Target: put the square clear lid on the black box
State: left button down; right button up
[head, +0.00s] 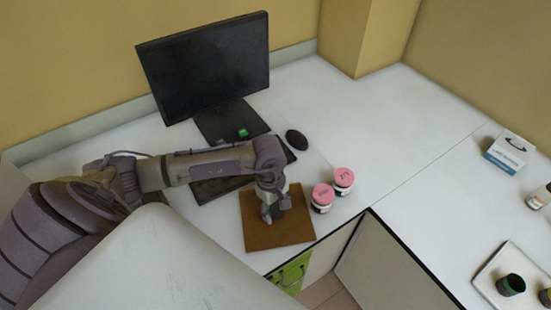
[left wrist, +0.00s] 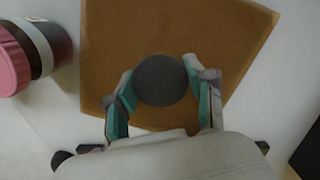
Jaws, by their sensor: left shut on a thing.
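My left gripper (head: 276,212) points down over a brown square board (head: 257,237) on the white desk. In the left wrist view its two teal-padded fingers (left wrist: 160,98) are closed on the sides of a dark grey round object (left wrist: 160,80), seen end-on. The brown board (left wrist: 225,45) lies below it; I cannot tell whether the round object touches the board. I cannot make out a square clear lid or a black box in either view. My right gripper is not in view.
Two pink-lidded jars (head: 322,197) stand just right of the board. A monitor (head: 205,65), keyboard (head: 222,186) and mouse (head: 297,139) are behind. A white tray (head: 488,284) with dark cups and a white-blue box (head: 510,152) are at right. The middle right desk is clear.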

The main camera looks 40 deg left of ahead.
aim_at(276, 209)
pick_arm(q)
notch_tip(276, 209, up, 10)
jog(key=b, duration=0.3)
jog(key=s+d+r+m+b, duration=0.1)
jog(key=d+r+m, duration=0.1)
jog(key=m, duration=0.6)
jog(key=s+d+r+m+g+y+b, duration=0.1)
jog(key=s+d+r+m, duration=0.1)
jog(key=d+m, duration=0.2)
jog(key=m, duration=0.3)
jog(key=shift+m, duration=0.4)
jog(key=shift+w+r, duration=0.1)
